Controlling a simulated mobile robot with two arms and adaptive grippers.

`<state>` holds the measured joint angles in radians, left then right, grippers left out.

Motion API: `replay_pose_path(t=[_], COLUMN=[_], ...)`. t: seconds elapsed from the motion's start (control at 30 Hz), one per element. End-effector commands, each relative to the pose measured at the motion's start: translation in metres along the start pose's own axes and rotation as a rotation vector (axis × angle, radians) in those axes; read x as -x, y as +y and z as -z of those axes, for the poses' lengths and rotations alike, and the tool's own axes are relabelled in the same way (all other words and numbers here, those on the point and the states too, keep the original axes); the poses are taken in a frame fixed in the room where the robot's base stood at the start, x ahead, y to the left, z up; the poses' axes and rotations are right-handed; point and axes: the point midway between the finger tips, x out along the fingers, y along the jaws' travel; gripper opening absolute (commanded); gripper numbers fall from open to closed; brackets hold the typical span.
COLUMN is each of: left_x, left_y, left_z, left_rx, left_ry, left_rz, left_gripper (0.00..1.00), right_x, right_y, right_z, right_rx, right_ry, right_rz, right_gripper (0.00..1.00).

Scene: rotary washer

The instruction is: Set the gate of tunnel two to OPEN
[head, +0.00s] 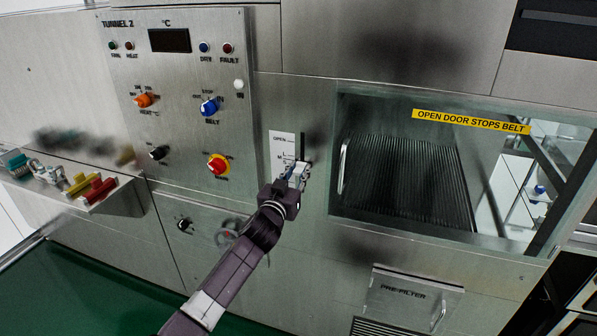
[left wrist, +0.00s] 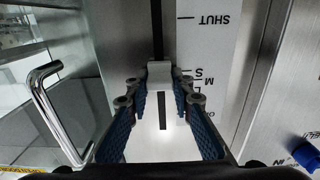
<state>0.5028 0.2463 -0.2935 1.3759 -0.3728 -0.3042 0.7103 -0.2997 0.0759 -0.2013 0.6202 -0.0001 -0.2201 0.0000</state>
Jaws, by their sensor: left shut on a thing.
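The gate scale, a white plate (head: 282,146), is on the steel front between the TUNNEL 2 panel and the window; OPEN is at its top. In the left wrist view the plate (left wrist: 205,40) appears turned over, with SHUT at the top and size letters lower down. A dark vertical slot (head: 302,144) runs beside it. My left gripper (head: 297,171) is at the slot's lower part, shut on the pale gate knob (left wrist: 159,72), which sits near the size letters between SHUT and OPEN. The gripper partly hides the plate's lower end. My right gripper is not in view.
The door handle (head: 344,166) stands out close to the right of my gripper. The TUNNEL 2 panel (head: 185,120) has protruding knobs to the left. A shelf (head: 95,190) with coloured parts juts out at far left. A PRE-FILTER flap (head: 410,298) is lower right.

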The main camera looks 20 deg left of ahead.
Motion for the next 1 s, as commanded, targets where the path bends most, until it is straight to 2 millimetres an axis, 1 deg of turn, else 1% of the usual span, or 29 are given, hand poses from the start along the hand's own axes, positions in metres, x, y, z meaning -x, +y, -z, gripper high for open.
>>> replay_pose_path(t=[0.07, 0.13, 0.3, 0.4, 0.5, 0.63, 0.93, 0.97, 1.0], left_x=[0.0, 0.0, -0.001, -0.001, -0.001, 0.0, 0.0, 0.0, 0.0], left_y=[0.0, 0.0, 0.0, 0.0, 0.0, 0.0, 0.0, 0.0, 0.0], left_z=[0.005, 0.015, 0.05, 0.067, 0.077, 0.079, 0.074, 0.074, 0.074], left_rx=[0.001, 0.002, 0.002, 0.002, 0.001, 0.001, 0.001, 0.001, 0.001], left_ry=[0.0, 0.001, 0.008, 0.013, 0.012, 0.007, 0.0, 0.0, -0.001], left_rz=[0.0, 0.0, 0.0, -0.001, -0.001, -0.001, 0.001, 0.001, 0.001], left_gripper=[0.0, 0.0, 0.0, 0.0, 0.0, 0.0, 0.0, 0.22, 0.27], right_x=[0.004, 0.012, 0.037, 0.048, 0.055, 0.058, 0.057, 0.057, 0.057], right_y=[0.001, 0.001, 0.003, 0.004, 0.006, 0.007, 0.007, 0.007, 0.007], right_z=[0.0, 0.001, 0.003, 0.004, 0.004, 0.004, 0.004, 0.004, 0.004], right_rx=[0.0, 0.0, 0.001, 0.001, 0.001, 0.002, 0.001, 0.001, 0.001], right_ry=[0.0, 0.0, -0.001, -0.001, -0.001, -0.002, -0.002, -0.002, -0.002], right_rz=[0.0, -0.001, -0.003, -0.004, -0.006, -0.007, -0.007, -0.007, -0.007], right_gripper=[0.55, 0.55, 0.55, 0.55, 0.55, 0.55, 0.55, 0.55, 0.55])
